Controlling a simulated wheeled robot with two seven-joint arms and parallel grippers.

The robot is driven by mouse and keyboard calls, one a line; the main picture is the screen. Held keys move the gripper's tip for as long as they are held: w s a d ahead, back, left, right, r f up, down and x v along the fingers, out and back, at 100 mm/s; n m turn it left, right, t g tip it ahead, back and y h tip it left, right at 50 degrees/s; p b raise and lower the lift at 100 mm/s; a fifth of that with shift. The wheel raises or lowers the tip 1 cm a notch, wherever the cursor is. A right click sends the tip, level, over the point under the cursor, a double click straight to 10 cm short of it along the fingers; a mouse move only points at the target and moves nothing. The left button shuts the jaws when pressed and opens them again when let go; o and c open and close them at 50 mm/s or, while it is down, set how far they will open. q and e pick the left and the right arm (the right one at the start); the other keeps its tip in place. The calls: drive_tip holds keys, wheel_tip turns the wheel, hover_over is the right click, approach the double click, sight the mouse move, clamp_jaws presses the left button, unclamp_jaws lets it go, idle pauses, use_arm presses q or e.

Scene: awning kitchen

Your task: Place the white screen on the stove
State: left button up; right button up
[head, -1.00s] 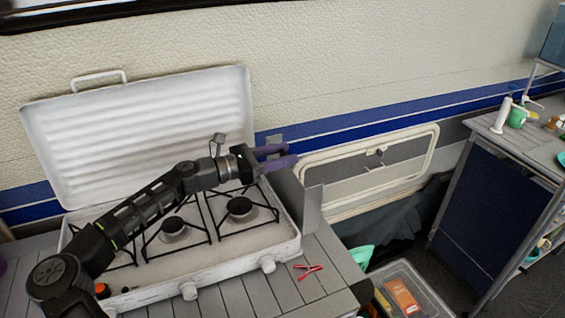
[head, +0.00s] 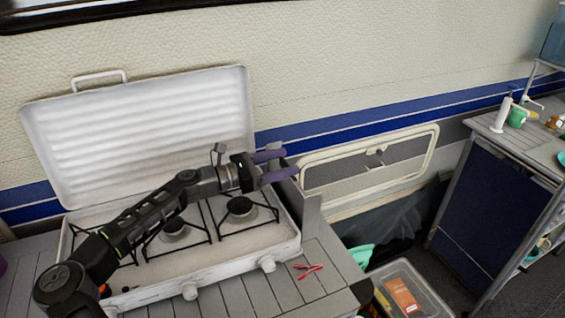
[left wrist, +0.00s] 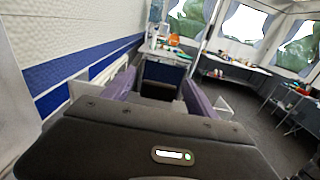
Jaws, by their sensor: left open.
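The white stove (head: 225,277) stands on the slatted counter with its ribbed lid (head: 150,130) raised against the wall. A pale grey-white upright panel, seemingly the screen (head: 310,212), stands at the stove's right side. My left gripper (head: 282,164), with purple fingers, reaches over the burners to the stove's back right corner, above the panel's far end. Its jaws are open; I cannot tell whether part of the panel lies between them. In the left wrist view the open fingers (left wrist: 160,95) point along the wall. My right gripper is out of view.
A red clip-like item (head: 308,271) lies on the counter (head: 325,290) right of the stove. A clear bin (head: 425,290) with items is below the counter's right edge. A blue-sided cabinet (head: 500,205) stands further right, across a floor gap.

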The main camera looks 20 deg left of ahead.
use_arm(q)
drive_tip(key=b+v, duration=0.1)
drive_tip(key=v, duration=1)
drive_tip(key=shift+s+a, duration=0.25)
drive_tip(key=shift+s, duration=0.1)
